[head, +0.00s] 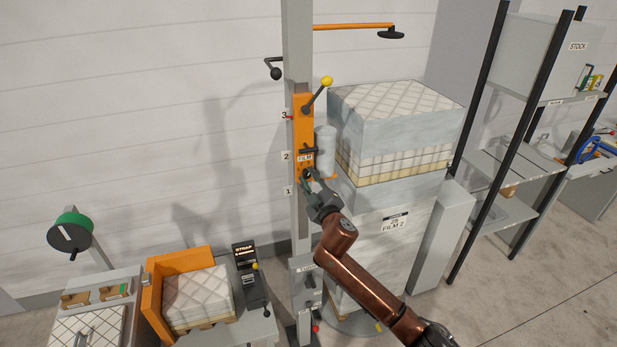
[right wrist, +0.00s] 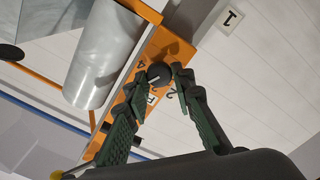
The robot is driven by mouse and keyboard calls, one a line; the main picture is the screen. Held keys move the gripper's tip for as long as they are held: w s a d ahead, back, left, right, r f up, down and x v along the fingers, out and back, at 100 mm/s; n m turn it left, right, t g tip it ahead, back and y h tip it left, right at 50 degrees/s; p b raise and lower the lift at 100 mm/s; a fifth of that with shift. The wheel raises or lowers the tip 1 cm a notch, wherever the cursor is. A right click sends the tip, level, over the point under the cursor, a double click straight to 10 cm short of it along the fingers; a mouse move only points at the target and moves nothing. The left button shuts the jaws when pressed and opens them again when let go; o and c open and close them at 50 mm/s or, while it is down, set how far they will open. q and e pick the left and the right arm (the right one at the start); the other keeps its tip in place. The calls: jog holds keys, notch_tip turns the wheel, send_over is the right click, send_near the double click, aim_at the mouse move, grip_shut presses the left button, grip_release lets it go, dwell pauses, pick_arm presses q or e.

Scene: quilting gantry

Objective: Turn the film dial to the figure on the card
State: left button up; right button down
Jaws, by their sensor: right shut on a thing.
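The film dial (right wrist: 158,72) is a small dark round knob on the orange carriage (head: 303,105), with figures 2 and 4 visible beside it in the right wrist view. My right gripper (right wrist: 160,80) has its two green fingers shut on the knob, one on each side. In the head view my right gripper (head: 310,178) covers most of the dial at the carriage's lower end. A light mark shows on the knob; the figure it points to is hard to tell. The card (head: 395,222) on the wrapped stack's front reads FILM 2. My left gripper is not in view.
The carriage rides on a grey post (head: 298,50) marked 1, 2 and 3. A film roll (head: 325,150) hangs beside it, close to the wrapped stack (head: 395,115). A strapping unit (head: 250,275) stands lower left. Shelves (head: 510,160) stand at the right.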

jog(key=n+p, duration=0.1)
jog(key=n, duration=0.4)
jog(key=shift+n+p, duration=0.3)
jog(key=shift+f+n+p, duration=0.15)
jog(key=shift+n+p, duration=0.55)
jog(key=shift+n, duration=1.6)
jog(key=c, duration=1.7)
grip_release()
jog(key=shift+a, duration=0.1)
jog(key=v, duration=1.2)
